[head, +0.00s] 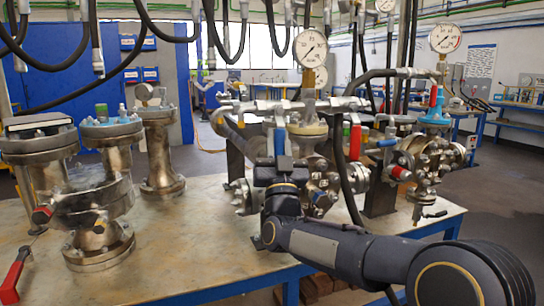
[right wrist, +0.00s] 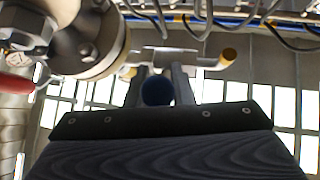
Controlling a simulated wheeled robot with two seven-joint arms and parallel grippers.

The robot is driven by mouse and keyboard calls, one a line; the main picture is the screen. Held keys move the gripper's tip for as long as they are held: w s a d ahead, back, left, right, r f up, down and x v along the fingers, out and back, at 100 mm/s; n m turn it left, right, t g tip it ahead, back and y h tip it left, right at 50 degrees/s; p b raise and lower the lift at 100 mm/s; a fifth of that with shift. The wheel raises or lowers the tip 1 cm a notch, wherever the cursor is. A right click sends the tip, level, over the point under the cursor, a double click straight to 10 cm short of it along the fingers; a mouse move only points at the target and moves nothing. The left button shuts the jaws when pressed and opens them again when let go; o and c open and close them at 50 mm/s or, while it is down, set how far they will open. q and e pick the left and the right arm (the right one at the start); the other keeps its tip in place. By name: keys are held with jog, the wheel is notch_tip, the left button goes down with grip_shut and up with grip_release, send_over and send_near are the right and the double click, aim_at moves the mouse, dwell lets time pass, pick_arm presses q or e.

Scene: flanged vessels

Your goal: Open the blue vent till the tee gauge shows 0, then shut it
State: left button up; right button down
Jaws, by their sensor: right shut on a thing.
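The blue vent handle (head: 279,142) stands upright at the near side of the piping in the middle of the head view. My right gripper (head: 280,160) is at its lower part, and my forearm comes in from the lower right. In the right wrist view the gripper (right wrist: 157,84) is shut on the blue handle (right wrist: 157,92), whose round end shows between the fingers. A white dial gauge (head: 311,48) stands above the piping behind it; its needle is too small to read. I cannot tell for sure that it is the tee gauge. My left gripper is not in view.
Another gauge (head: 445,38) stands at the right. A red lever (head: 354,142) and a black hose stand right of my gripper. Flanged vessels (head: 95,190) stand on the left of the table (head: 190,235), whose front middle is bare. A red-handled tool (head: 15,275) lies at far left.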

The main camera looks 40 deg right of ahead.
jog(key=shift+s+d+f+n+t+y+b, duration=0.1)
jog(key=shift+d+n+t+y+b, duration=0.2)
jog(key=shift+n+y, duration=0.4)
jog(key=shift+d+n+t+y+b, duration=0.1)
jog(key=shift+n+t+y+b, duration=0.35)
jog(key=shift+n, duration=0.35)
jog(key=c, duration=1.3)
grip_release()
jog(key=shift+o, duration=0.2)
jog(key=v, duration=0.7)
jog(key=shift+s+f, duration=0.2)
jog(key=shift+s, duration=0.1)
jog(key=shift+a, duration=0.1)
